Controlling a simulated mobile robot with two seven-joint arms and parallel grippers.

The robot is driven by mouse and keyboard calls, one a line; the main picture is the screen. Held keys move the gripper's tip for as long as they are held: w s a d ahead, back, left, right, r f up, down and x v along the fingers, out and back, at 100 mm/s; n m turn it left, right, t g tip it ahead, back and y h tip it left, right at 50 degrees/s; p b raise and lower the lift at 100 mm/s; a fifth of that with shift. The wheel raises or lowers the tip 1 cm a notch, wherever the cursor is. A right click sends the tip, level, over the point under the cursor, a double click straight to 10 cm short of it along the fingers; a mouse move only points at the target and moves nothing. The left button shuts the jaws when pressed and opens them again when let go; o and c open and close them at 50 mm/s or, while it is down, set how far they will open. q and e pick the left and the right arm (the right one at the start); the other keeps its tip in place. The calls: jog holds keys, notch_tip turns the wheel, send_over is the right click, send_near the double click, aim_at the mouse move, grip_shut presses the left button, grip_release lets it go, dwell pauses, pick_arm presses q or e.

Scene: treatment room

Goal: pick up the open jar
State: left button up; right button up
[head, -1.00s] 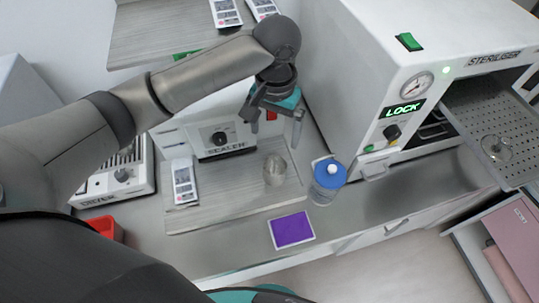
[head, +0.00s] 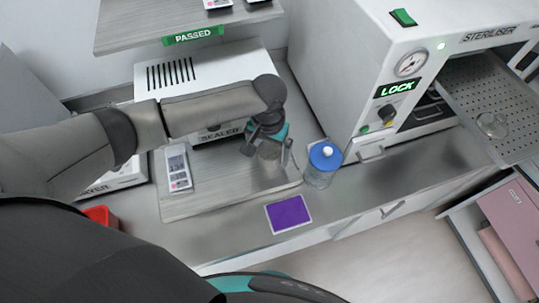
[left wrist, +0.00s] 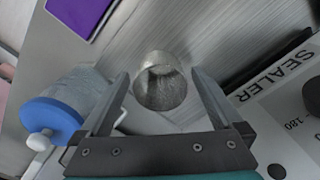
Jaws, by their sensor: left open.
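In the head view the open jar (head: 269,152) stands on the grey board in front of the sealer, partly hidden by my left gripper (head: 267,147). My left gripper (left wrist: 160,75) is open, with one finger on each side of the jar and nothing clamped. I cannot tell whether a finger touches the glass. My right gripper is not in view.
A blue-lidded jar (head: 321,166) stands close right of the gripper. A purple card (head: 288,213) lies in front. The sealer (head: 205,75) is behind, and a handset (head: 178,168) lies left. The steriliser (head: 365,75) stands right, its tray (head: 470,92) holding a glass item (head: 492,125).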

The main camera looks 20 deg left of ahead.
pick_arm(q)
jog(key=shift+f, duration=0.5)
jog(key=c, duration=1.3)
jog(key=shift+c, duration=0.5)
jog(key=shift+r, duration=0.15)
